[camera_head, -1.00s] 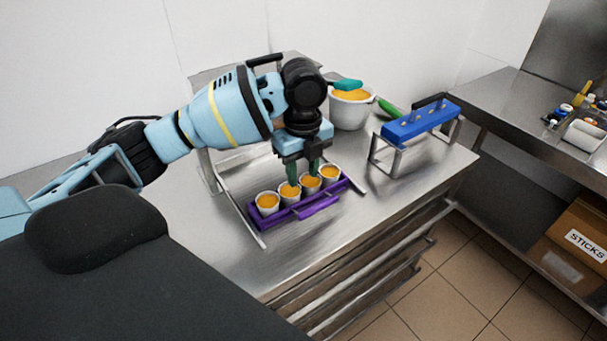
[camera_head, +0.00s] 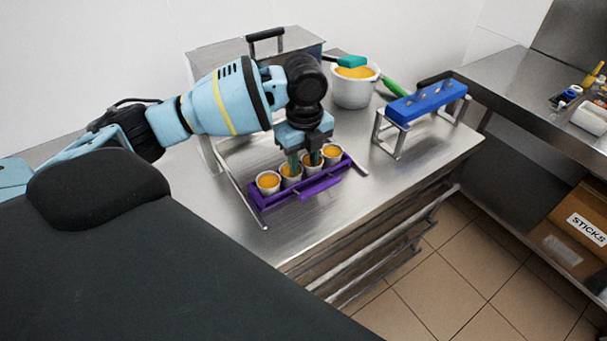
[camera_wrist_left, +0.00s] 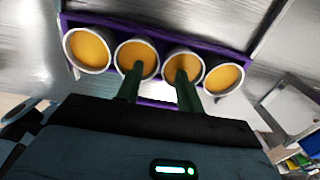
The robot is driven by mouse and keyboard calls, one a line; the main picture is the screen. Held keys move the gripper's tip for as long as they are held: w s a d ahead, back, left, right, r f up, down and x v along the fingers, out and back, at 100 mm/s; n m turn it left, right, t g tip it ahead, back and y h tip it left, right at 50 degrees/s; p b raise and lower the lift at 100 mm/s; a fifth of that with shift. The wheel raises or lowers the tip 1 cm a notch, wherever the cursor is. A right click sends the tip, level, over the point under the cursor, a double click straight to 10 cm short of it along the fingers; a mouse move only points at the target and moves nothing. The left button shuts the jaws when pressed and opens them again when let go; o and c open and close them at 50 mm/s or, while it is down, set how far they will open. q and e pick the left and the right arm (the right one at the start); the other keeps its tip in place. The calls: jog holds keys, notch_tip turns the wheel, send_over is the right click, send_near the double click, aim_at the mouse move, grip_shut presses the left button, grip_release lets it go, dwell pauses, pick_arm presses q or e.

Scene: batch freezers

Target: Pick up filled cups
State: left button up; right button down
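Several white cups filled with orange stuff (camera_head: 268,181) stand upright in a row in a purple holder (camera_head: 321,186) on the steel counter. The row also shows in the left wrist view, where an end cup (camera_wrist_left: 88,50) is at the left. My left gripper (camera_head: 303,163) points down over the middle of the row. Its two green fingers are apart, and in the left wrist view (camera_wrist_left: 160,72) they overlap the two middle cups. I cannot tell whether the fingertips touch the cups or the holder. My right gripper is not in view.
A white pot (camera_head: 354,94) with orange contents and a teal-handled utensil stands behind the holder. A blue rack (camera_head: 427,102) on metal legs stands to the right. Bare counter lies between. A box marked STICKS (camera_head: 572,228) sits under the right-hand counter.

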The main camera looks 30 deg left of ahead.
aim_at(304, 166)
pick_arm(q)
notch_tip(304, 166, down, 4)
jog(key=shift+a+r, duration=0.1)
jog(key=shift+r, duration=0.15)
grip_shut()
